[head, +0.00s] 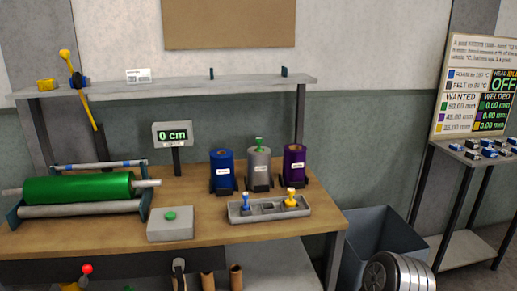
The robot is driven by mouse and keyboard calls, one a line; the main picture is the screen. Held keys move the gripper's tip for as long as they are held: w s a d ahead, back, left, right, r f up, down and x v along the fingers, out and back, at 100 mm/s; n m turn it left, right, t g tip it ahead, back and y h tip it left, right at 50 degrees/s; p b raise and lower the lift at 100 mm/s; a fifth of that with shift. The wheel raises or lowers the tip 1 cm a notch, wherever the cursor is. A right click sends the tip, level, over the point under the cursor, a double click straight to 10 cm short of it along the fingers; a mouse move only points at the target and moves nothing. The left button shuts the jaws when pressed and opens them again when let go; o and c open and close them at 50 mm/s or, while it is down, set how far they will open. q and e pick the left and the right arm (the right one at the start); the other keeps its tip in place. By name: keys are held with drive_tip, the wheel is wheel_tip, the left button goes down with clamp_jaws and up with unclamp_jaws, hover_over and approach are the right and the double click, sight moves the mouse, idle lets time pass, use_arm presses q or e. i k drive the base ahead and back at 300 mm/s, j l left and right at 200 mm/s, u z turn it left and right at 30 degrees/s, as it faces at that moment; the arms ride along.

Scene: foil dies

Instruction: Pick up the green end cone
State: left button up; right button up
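A small green piece (259,143), which looks like the green end cone, stands on top of the grey roll (258,171). That roll is the middle one of three upright rolls at the back of the wooden bench (225,251). A grey tray (269,212) in front of the rolls holds a blue cone-like piece (245,201) at its left and a yellow one (290,197) at its right. The tray's middle shows no cone. Neither of my grippers is in view.
A blue roll (222,167) and a purple roll (294,163) flank the grey one. A box with a green button (170,222) and a green roller (78,187) stand to the left. A grey bin (360,240) is right of the bench.

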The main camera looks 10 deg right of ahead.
sight(260, 141)
drive_tip(key=i+l+z, duration=0.1)
drive_tip(key=l, duration=0.4)
drive_tip(key=i+l, duration=0.25)
drive_tip(key=l, duration=0.2)
drive_tip(key=i+l+z, duration=0.15)
drive_tip(key=l, duration=0.3)
drive_tip(key=i+l+z, duration=0.1)
drive_tip(key=l, duration=0.35)
drive_tip(key=i+l, duration=0.3)
drive_tip(key=l, duration=0.15)
drive_tip(key=i+l+z, duration=0.15)
drive_tip(key=l, duration=0.25)
drive_tip(key=i+l+z, duration=0.1)
drive_tip(key=i+l, duration=0.2)
drive_tip(key=l, duration=0.15)
